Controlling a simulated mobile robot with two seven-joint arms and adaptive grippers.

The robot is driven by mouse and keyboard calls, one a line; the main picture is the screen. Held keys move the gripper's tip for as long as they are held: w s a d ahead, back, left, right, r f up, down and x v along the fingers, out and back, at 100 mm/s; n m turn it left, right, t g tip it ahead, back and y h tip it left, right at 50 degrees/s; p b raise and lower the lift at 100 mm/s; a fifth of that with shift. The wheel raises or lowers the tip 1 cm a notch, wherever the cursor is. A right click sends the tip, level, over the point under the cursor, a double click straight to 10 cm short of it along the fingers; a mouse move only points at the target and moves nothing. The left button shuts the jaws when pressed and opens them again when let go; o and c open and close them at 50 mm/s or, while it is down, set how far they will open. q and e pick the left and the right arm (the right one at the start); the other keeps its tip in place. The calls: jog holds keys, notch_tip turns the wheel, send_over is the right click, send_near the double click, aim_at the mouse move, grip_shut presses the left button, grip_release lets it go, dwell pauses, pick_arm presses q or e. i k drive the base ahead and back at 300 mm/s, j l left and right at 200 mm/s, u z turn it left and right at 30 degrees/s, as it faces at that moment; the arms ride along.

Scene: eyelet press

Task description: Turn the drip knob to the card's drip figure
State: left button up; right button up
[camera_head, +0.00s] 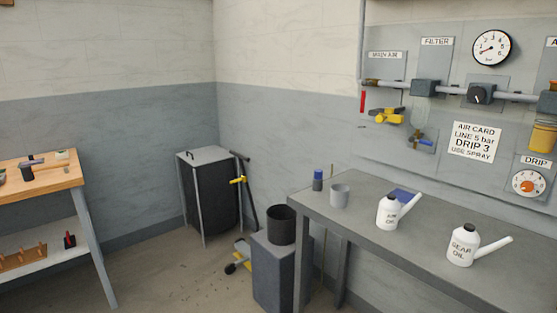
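The drip knob (529,183) is an orange-red dial with a pale rim on the wall panel at the far right, under a DRIP label (536,161). Its setting is too small to read. The air card (475,142) is a white sheet on the panel, reading "AIR CARD, LINE 5 bar, DRIP 3, USE SPRAY". Neither of my grippers shows in the head view.
A grey bench (363,214) stands below the panel with an air oil can (390,212), a gear oil can (464,246), a grey cup (340,195) and a blue-capped bottle (318,181). A dark bucket (281,226) sits on a pedestal. A wooden-topped bench (60,181) is at left.

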aim_at(527, 186)
jog(key=z, duration=1.45)
